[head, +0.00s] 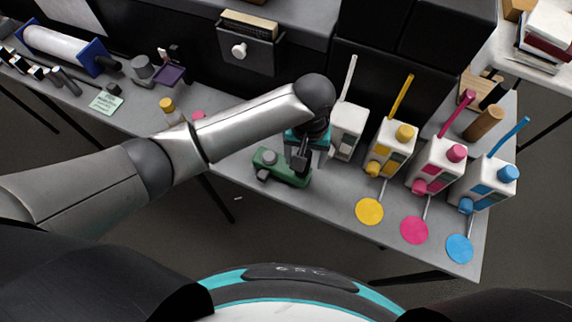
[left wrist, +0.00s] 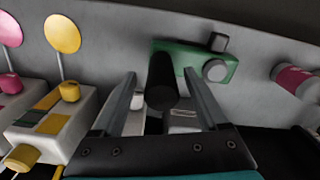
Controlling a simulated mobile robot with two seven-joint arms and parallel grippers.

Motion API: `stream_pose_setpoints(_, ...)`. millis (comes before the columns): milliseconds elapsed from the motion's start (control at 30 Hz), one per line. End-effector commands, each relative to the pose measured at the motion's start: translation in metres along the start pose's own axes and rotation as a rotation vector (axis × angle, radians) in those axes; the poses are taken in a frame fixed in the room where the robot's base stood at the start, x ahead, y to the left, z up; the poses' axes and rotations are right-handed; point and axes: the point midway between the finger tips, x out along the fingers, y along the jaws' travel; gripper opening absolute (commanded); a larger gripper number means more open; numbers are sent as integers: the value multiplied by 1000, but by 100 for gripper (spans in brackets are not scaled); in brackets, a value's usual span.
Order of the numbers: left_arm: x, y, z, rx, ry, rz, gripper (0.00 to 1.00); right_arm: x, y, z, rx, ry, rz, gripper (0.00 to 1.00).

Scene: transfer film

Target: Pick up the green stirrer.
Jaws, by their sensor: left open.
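The green stirrer (head: 292,178) lies near the middle of the grey table, with a grey knob and a small black part at its left end. In the left wrist view its green body (left wrist: 188,52) is beyond my fingers, and a black cylinder (left wrist: 162,82) stands up from it. My left gripper (head: 300,158) is over the stirrer's right end, pointing down. In the left wrist view its two open fingers (left wrist: 160,74) are on either side of the black cylinder, with gaps showing. I cannot tell how deep the cylinder reaches between them. My right gripper is not in view.
White cartons with yellow (head: 388,147), pink (head: 436,163) and blue (head: 482,183) caps stand right of the stirrer, with colored discs before them. Another white carton (head: 347,128) stands close behind my gripper. A yellow-capped bottle (head: 168,106) is to the left. Black boxes stand behind.

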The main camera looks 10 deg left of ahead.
Motion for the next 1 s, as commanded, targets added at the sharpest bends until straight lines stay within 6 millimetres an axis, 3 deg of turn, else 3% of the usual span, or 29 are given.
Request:
stream_pose_setpoints(233, 35, -2, 0, 0, -1, -2, 76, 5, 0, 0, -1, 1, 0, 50)
stream_pose_setpoints(533, 38, -2, 0, 1, 0, -1, 75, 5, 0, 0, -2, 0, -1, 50)
stream_pose_setpoints(1000, 38, -2, 0, 1, 0, -1, 22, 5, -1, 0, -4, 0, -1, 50)
